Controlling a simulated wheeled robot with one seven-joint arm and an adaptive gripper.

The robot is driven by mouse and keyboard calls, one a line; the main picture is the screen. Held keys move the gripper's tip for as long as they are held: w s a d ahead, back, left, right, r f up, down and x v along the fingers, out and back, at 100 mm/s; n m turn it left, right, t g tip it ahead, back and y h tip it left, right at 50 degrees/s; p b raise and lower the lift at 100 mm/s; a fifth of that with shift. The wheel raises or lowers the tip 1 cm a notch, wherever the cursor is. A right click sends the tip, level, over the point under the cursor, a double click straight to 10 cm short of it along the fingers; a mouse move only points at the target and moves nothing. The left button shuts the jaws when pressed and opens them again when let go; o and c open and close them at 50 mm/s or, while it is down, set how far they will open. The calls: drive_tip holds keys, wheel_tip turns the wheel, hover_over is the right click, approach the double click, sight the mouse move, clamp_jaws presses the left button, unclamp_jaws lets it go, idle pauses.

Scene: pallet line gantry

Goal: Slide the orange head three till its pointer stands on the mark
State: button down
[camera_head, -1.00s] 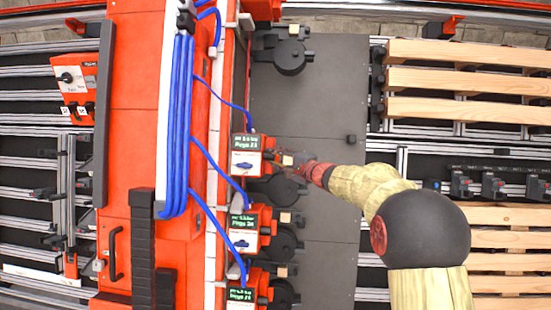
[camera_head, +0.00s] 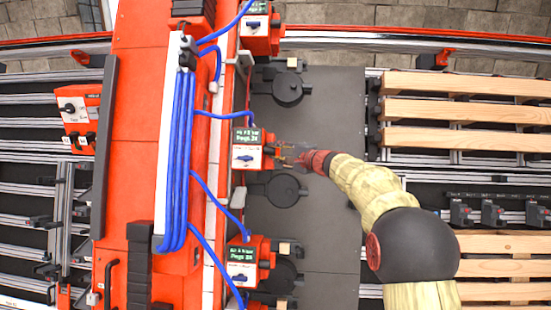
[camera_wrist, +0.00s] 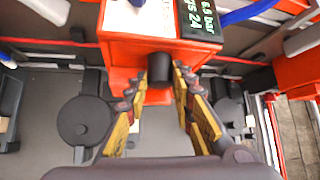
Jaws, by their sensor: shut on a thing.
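An orange head (camera_head: 248,148) with a white face, blue knob and small green-lettered display sits on the gantry's right side; no number three is readable on it. My gripper (camera_head: 280,155) reaches it from the right. In the wrist view, my gripper's fingers (camera_wrist: 163,80) are shut around the black cylindrical stub (camera_wrist: 160,66) on the front of the orange head (camera_wrist: 125,50). The display (camera_wrist: 192,18) appears to read 24 on its lower line. I cannot make out the pointer or the mark.
Similar orange heads stand above (camera_head: 262,42) and below (camera_head: 243,265), with gaps between. Blue hoses (camera_head: 205,190) run from the gantry to the heads. Dark round discs (camera_head: 289,88) lie on the grey plate (camera_head: 330,235). Wooden pallets (camera_head: 470,110) lie to the right.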

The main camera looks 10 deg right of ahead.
drive_tip(key=shift+f, duration=0.3)
drive_tip(key=c, duration=1.6)
unclamp_jaws()
drive_tip(key=shift+s, duration=0.15)
drive_tip(key=shift+o, duration=0.5)
drive_tip(key=shift+s+r, duration=0.1)
drive_tip(key=v, duration=1.1)
drive_tip(key=shift+s+d, duration=0.15)
drive_tip(key=shift+s, duration=0.2)
